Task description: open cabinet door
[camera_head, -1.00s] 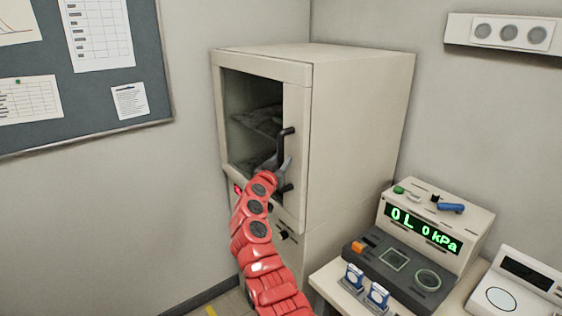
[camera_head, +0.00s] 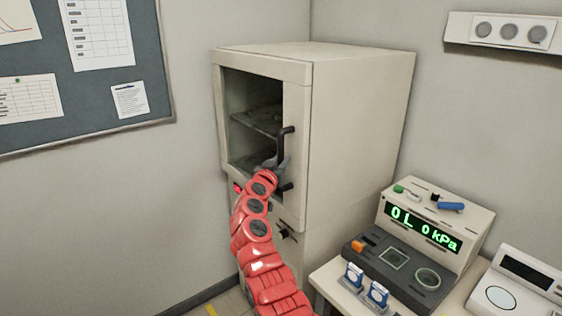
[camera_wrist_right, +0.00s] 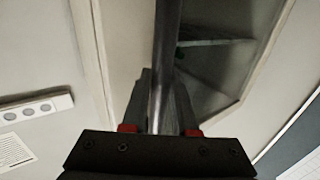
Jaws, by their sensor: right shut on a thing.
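The beige cabinet (camera_head: 363,120) stands in the corner. Its door (camera_head: 297,110) has a pale frame around a window with shelves visible inside. I see no clear gap at the door's edge. The dark vertical bar handle (camera_head: 281,143) is on the right side of the door. My right gripper (camera_head: 279,164) is shut on the lower part of the handle. In the right wrist view the handle (camera_wrist_right: 167,40) runs between the two fingers of my right gripper (camera_wrist_right: 162,92). My left gripper is not in view.
A bench at the lower right carries a device with a green display (camera_head: 424,229) and a white scale (camera_head: 515,290). A notice board (camera_head: 60,112) hangs on the left wall. The floor left of the cabinet is mostly clear.

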